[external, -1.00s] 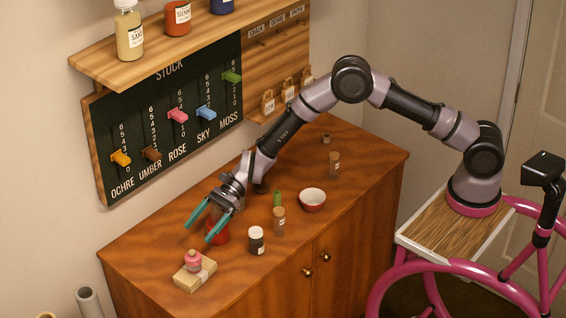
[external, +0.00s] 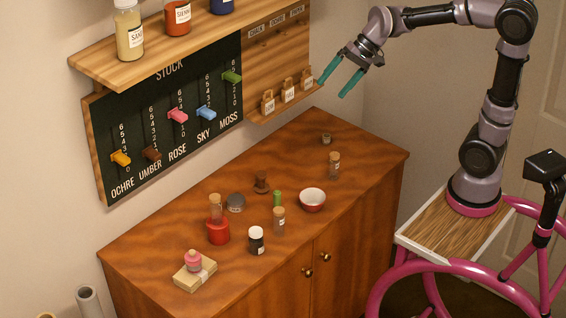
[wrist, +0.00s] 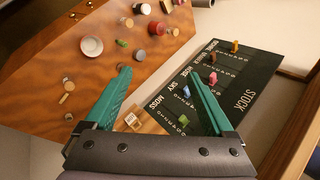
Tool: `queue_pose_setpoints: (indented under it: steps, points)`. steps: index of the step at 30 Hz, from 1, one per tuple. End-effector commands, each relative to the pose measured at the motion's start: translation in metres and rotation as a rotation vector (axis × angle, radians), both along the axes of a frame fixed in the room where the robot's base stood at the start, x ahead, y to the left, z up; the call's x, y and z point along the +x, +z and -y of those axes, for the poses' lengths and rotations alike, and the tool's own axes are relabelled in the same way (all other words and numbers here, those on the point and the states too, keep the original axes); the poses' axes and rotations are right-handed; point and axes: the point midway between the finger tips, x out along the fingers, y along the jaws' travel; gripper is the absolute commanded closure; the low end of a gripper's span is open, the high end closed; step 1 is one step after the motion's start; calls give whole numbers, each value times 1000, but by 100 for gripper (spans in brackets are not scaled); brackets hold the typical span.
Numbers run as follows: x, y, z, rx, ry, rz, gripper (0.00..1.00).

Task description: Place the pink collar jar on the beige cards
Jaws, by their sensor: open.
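The pink jar (external: 193,261) stands upright on the beige cards (external: 208,268) at the front left of the wooden cabinet top. The cards are a small stack with a pale band. My gripper (external: 331,90) is open and empty, high above the cabinet near the right end of the wall board, far from the jar. In the wrist view its two teal fingers (wrist: 160,73) are spread with nothing between them. The beige cards (wrist: 166,6) show at the top edge of the wrist view.
On the cabinet top (external: 150,247) stand a red holder (external: 218,231) with a corked vial, a dark jar (external: 256,240), corked bottles (external: 279,221), a green piece (external: 277,198), a red-and-white bowl (external: 312,199) and a brown spool-like piece (external: 261,182). The stock board (external: 170,125) hangs behind.

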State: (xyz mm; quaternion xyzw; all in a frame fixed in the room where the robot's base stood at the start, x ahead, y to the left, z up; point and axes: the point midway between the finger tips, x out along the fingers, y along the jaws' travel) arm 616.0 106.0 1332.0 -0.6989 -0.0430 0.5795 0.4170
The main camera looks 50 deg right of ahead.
Motion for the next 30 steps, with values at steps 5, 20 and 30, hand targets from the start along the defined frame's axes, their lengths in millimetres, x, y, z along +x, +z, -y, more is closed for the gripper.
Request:
queue_pose_setpoints:
  steps: [5,20,30]
  points:
    - [-65,11,79,-195,14,163,12]
    - [-148,-5,165,-482,29,318,12]
    - [-148,-5,164,-480,30,319,12]
